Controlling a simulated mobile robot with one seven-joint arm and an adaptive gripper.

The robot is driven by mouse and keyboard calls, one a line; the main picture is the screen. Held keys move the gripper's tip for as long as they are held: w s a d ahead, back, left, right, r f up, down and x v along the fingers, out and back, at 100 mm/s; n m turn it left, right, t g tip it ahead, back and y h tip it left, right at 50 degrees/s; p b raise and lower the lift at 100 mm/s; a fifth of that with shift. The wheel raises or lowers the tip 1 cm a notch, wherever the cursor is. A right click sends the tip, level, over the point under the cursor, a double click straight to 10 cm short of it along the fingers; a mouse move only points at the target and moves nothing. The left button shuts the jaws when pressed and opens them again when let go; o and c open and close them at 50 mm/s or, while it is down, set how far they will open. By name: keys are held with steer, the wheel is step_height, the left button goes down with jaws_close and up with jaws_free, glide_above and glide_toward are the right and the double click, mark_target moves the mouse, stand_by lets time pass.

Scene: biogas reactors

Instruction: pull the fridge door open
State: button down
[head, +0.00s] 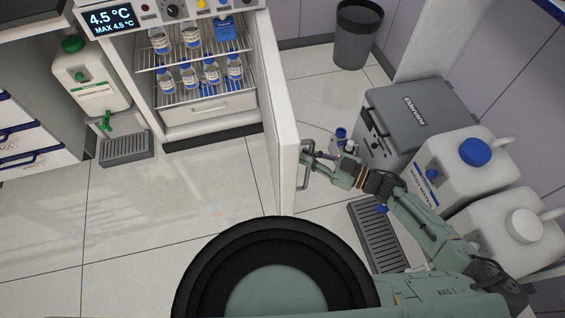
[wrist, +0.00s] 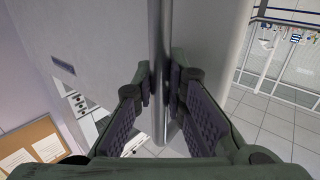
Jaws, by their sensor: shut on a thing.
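The fridge (head: 190,125) stands at the upper left of the head view, with wire shelves of blue-capped bottles showing inside. Its white door (head: 278,110) is swung wide open, seen nearly edge-on and pointing toward me. The door handle (head: 306,160) is a grey bar on the door's right-hand face. My gripper (head: 308,158) is at this handle and shut on it. In the wrist view the vertical handle bar (wrist: 160,70) passes between the two fingers of my gripper (wrist: 162,85), with the door's pale face (wrist: 100,40) behind it.
A dark bin (head: 357,35) stands at the back.

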steer(key=w+d+n+g+y+b, duration=0.1)
steer(key=d+g, duration=0.1)
steer(key=d, duration=0.5)
steer(key=shift+w+d+f+n+g+b, duration=0.2)
steer(key=shift+w+f+n+g+b, duration=0.1)
steer(key=shift+w+b, duration=0.1)
steer(key=c, duration=1.8)
jaws_free()
steer(key=shift+d+r, duration=0.1)
steer(key=shift+r, duration=0.05)
steer(key=shift+c, duration=0.2)
steer(key=shift+o, duration=1.2)
steer(key=shift+w+r, duration=0.1)
steer(key=v, duration=0.7)
steer(key=shift+d, duration=0.15)
